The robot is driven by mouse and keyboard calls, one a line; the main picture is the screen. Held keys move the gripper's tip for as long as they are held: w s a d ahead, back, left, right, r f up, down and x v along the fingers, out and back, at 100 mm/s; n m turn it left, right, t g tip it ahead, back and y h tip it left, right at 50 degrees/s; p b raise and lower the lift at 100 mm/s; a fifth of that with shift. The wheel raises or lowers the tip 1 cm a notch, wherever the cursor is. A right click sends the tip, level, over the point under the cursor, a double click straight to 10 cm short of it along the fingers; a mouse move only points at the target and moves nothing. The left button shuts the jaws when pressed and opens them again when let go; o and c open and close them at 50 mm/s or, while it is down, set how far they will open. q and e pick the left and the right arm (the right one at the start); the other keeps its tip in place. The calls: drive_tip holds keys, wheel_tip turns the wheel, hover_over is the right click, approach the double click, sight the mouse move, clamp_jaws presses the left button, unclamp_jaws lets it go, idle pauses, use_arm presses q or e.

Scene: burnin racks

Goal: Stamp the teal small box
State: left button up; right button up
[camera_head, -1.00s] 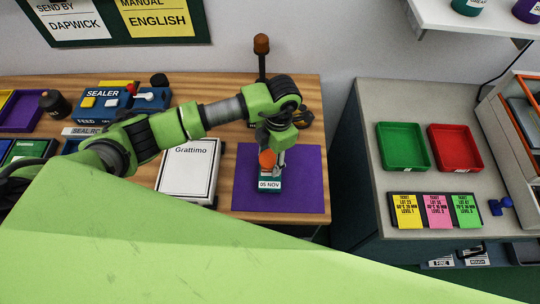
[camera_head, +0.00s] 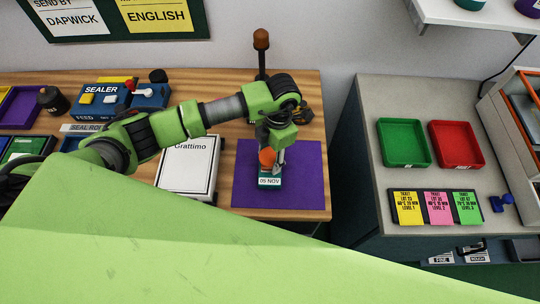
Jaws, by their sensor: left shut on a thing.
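The teal small box (camera_head: 270,183) sits on the purple mat (camera_head: 304,190) with a white label reading "05 NOV" on its near side. My left gripper (camera_head: 273,163) points down over the box and is shut on a stamp with an orange-brown knob (camera_head: 266,157). The stamp's lower end is at the top of the box, partly hidden by the fingers; I cannot tell whether it touches. My right gripper is not in view.
A white box marked "Grattimo" (camera_head: 189,168) lies left of the mat. The blue sealer (camera_head: 104,95) stands further left. On the right counter are a green tray (camera_head: 403,143), a red tray (camera_head: 456,145) and coloured tickets (camera_head: 437,207). A dark post with a brown knob (camera_head: 261,40) stands behind my arm.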

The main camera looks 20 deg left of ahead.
use_arm(q)
drive_tip(key=shift+f, duration=0.3)
drive_tip(key=shift+s+f+b, duration=0.1)
drive_tip(key=shift+f+b, duration=0.15)
drive_tip(key=shift+b, duration=0.35)
idle(1.3)
drive_tip(key=shift+r, duration=0.1)
drive_tip(key=shift+r+p, duration=2.2)
drive_tip(key=shift+r, duration=1.3)
